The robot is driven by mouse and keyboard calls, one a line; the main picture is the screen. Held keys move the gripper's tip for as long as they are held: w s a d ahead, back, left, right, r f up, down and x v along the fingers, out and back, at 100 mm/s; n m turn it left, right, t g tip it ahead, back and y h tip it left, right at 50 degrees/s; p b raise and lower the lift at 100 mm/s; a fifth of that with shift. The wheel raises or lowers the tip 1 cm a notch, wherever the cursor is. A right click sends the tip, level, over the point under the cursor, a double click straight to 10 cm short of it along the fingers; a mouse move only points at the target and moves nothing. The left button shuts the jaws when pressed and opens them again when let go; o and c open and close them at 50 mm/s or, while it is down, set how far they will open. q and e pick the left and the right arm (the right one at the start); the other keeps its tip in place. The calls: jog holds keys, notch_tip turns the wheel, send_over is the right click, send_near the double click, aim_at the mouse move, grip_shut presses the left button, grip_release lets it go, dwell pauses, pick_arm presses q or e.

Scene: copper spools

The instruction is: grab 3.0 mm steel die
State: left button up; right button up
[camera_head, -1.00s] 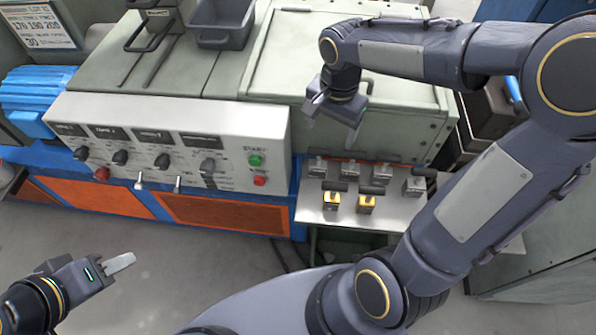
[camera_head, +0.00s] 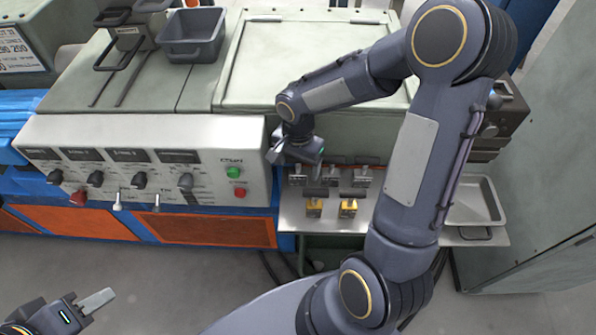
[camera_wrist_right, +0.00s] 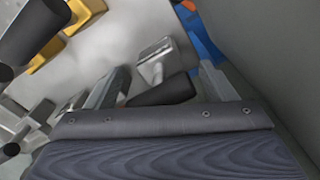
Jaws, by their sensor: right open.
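Several steel dies (camera_head: 330,179) with dark handles stand in a back row on a small metal shelf (camera_head: 345,225). No size mark is readable, so I cannot tell which is the 3.0 mm one. My right gripper (camera_head: 296,155) is open just above the back left part of the shelf. In the right wrist view a steel die (camera_wrist_right: 155,62) with a dark handle (camera_wrist_right: 165,91) shows between the open fingers (camera_wrist_right: 160,85), not visibly gripped. My left gripper (camera_head: 95,303) is at the lower left, away from the dies; its jaw state is unclear.
Two yellow dies (camera_head: 314,208) (camera_head: 348,208) stand in front of the steel ones. A control panel (camera_head: 140,165) with knobs is left of the shelf. The machine body rises behind. A grey metal tray (camera_head: 478,203) lies to the right, beyond my arm.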

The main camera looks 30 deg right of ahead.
jog(key=shift+f, duration=0.6)
jog(key=c, duration=1.4)
jog(key=shift+c, duration=0.3)
jog(key=shift+r, duration=0.2)
